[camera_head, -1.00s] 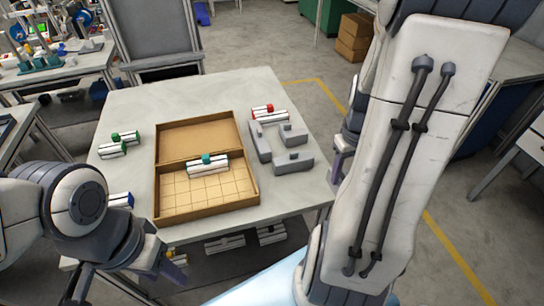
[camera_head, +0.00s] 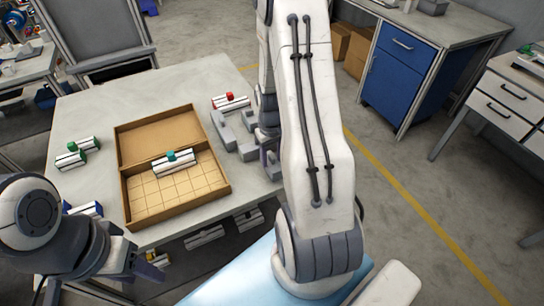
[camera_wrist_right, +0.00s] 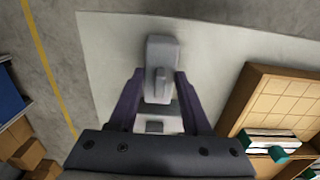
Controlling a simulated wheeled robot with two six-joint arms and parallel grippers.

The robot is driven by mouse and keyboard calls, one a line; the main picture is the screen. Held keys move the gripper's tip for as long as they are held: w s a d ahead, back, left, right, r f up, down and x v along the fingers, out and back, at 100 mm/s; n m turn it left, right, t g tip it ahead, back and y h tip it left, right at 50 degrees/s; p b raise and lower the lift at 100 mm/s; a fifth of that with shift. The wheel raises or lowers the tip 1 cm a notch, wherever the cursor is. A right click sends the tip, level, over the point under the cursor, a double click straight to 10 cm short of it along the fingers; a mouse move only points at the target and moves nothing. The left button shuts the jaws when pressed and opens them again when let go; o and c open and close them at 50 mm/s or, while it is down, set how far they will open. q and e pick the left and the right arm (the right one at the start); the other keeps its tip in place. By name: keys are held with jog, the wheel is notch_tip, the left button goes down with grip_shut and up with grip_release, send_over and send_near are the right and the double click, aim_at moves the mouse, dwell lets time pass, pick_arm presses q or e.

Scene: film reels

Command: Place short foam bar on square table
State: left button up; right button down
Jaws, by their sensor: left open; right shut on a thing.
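A grey foam bar (camera_wrist_right: 162,60) with a raised grip on top is between the two purple fingers of my right gripper (camera_wrist_right: 158,80) in the right wrist view. The gripper is shut on it, low over the pale tabletop; I cannot tell whether the bar touches the table. In the head view my right arm hides much of the right gripper (camera_head: 268,148) at the table's right edge. More grey foam pieces (camera_head: 228,132) lie just left of it. The pale table (camera_head: 95,105) fills the left middle. My left gripper (camera_head: 148,268) is open near the table's front left edge.
An open cardboard box (camera_head: 132,215) with a grid floor holds a white bar with a teal knob (camera_head: 172,157). White bars with red (camera_head: 230,98) and green (camera_head: 85,144) knobs lie beside it. A blue cabinet (camera_head: 395,75) and drawers (camera_head: 505,100) stand to the right.

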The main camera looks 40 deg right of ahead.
jog(key=shift+f, duration=0.25)
jog(key=shift+f, duration=0.15)
jog(key=shift+c, duration=1.8)
grip_release()
